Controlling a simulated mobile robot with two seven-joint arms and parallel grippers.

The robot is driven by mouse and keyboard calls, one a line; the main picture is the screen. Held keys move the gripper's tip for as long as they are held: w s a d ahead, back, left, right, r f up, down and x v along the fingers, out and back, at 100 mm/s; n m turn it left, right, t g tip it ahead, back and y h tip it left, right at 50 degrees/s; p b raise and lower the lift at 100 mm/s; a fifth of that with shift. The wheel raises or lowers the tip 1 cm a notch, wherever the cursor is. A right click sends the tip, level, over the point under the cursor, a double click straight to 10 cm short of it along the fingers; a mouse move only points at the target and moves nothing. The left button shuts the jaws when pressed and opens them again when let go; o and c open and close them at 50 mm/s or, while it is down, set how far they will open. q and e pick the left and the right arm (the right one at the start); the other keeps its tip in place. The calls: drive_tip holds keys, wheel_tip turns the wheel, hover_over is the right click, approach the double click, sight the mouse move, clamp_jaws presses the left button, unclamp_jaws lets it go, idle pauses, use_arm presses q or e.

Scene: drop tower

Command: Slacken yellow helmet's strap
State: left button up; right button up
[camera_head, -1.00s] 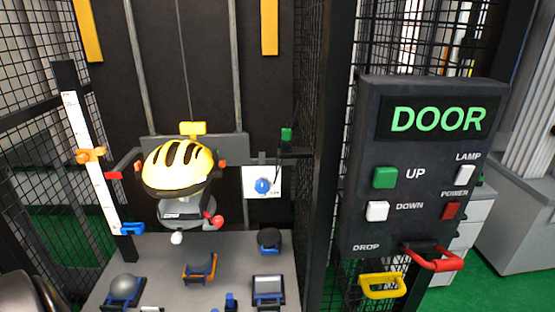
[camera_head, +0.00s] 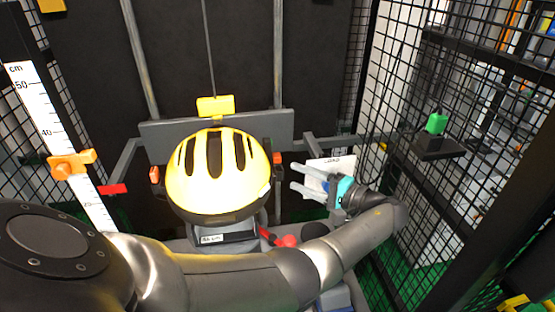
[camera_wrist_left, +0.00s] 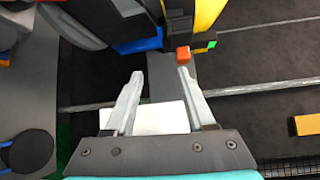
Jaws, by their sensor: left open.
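The yellow helmet (camera_head: 246,185) with dark vent slots sits on a dark headform on the carriage in the head view. Small orange pieces (camera_head: 154,174) show at its left and right sides. A strap cannot be clearly made out. My left arm crosses low in front of the helmet, and my left gripper (camera_head: 292,178) is open and empty to its right, fingers pointing left. In the left wrist view its fingertips (camera_wrist_left: 160,75) are spread. A red-orange block (camera_wrist_left: 183,53) shows just beyond the right fingertip, beside a yellow surface (camera_wrist_left: 208,14). My right gripper is not in view.
A white card (camera_head: 318,176) is partly hidden behind the left gripper. A red-tipped lever (camera_head: 288,241) is below the helmet. A ruler post (camera_head: 45,125) with an orange slider (camera_head: 72,164) stands left. Black mesh (camera_head: 410,90) closes the right side.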

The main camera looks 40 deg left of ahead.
sight(277, 154)
use_arm(q)
drive_tip(key=shift+n+g, duration=0.7)
drive_tip(key=shift+n, duration=0.1)
drive_tip(key=a+r, duration=0.1)
drive_tip(key=a, duration=0.1)
drive_tip(key=a+r, duration=0.1)
drive_tip(key=a, duration=0.1)
drive_tip(key=a+r, duration=0.1)
drive_tip(key=a, duration=0.1)
drive_tip(key=shift+s+r, duration=0.1)
drive_tip(key=shift+s, duration=0.2)
drive_tip(key=shift+a, duration=0.55)
use_arm(e)
drive_tip(key=shift+d+r, duration=0.15)
drive_tip(key=shift+d, duration=0.15)
